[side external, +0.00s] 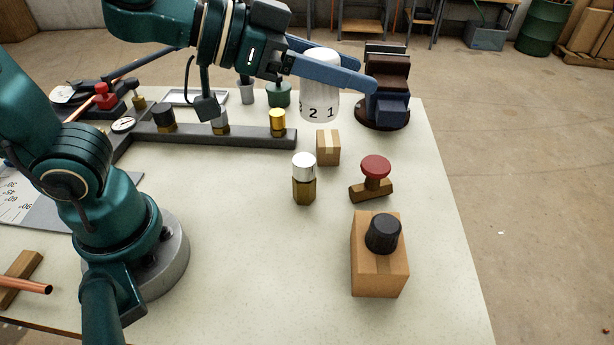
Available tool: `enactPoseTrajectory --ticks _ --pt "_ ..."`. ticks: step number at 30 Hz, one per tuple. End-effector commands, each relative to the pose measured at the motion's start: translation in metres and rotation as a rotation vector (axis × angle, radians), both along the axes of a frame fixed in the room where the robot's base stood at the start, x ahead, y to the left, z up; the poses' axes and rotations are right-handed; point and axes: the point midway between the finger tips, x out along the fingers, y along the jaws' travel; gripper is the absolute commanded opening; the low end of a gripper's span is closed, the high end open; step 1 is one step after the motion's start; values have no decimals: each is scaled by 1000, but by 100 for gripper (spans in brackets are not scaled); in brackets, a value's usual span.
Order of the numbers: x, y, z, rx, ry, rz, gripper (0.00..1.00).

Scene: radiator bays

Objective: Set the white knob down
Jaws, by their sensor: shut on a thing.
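The white knob (320,98), marked with black digits 2 and 1, is held in the air above the table in the side external view. My gripper (345,72) has its blue fingers around the knob, one in front of it and the other largely hidden behind. The gripper is shut on the knob. The knob is upright, with its numbered rim downward, and there is a gap between it and the tabletop (240,240).
A black knob (383,234) sits on a larger box (378,270). A vise (388,88) and a dark rail (215,137) are behind.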

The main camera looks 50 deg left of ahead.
Motion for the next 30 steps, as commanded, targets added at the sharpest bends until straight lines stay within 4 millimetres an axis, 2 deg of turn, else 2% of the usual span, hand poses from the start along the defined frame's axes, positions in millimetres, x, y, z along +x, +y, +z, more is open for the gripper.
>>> enactPoseTrajectory --ticks 22,30 --pt "-4 -10 -10 4 3 63 0" --pt "-7 -1 -20 2 3 193 0"
